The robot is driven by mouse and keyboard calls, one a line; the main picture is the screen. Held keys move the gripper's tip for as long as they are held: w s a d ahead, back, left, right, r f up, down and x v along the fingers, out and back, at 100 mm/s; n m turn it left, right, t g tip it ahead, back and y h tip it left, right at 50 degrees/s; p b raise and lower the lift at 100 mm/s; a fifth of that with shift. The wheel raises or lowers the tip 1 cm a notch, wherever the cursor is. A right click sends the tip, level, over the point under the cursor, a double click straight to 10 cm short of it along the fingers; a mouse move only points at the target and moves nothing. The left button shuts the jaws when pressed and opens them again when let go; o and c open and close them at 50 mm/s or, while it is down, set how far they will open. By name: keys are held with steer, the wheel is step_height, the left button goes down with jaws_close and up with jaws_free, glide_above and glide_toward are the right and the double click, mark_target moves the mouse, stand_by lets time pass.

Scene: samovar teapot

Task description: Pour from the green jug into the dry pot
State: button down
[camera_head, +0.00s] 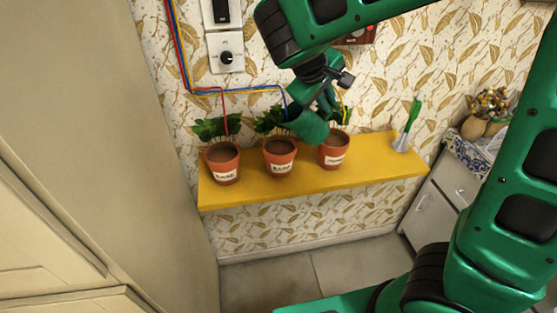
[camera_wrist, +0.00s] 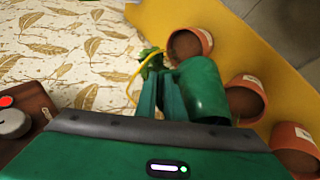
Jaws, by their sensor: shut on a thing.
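The green jug (camera_head: 308,127) is held by my gripper (camera_head: 325,104) above the yellow shelf, between the middle pot (camera_head: 280,156) and the right pot (camera_head: 333,151). It looks tilted; its mouth and contents are not clear. In the wrist view, my gripper (camera_wrist: 163,97) is shut on the jug (camera_wrist: 204,88), which partly covers the middle pot (camera_wrist: 246,100). The left pot (camera_head: 223,162) stands apart from the jug. All three terracotta pots hold brown soil and white labels too small to read surely, so I cannot tell which is dry.
The yellow shelf (camera_head: 392,171) runs along the papered wall. Plants rise behind the pots, with red, blue and yellow wires reaching down to them. A grey funnel-shaped thing with a green top (camera_head: 405,132) stands at the right end. A beige cabinet (camera_head: 95,130) fills the left.

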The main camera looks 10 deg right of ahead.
steer(key=shift+d+f+y+b, duration=0.15)
steer(key=shift+d+y+b, duration=0.2)
steer(key=shift+d+y, duration=0.15)
steer(key=w+d+f+m+g+y+b, duration=0.1)
steer(key=d+f+m+y+b, duration=0.1)
steer(key=d+y+b, duration=0.3)
steer(key=shift+w+f+y, duration=0.2)
steer(key=shift+f+y, duration=0.35)
steer(key=shift+y, duration=0.15)
steer(key=shift+d, duration=0.1)
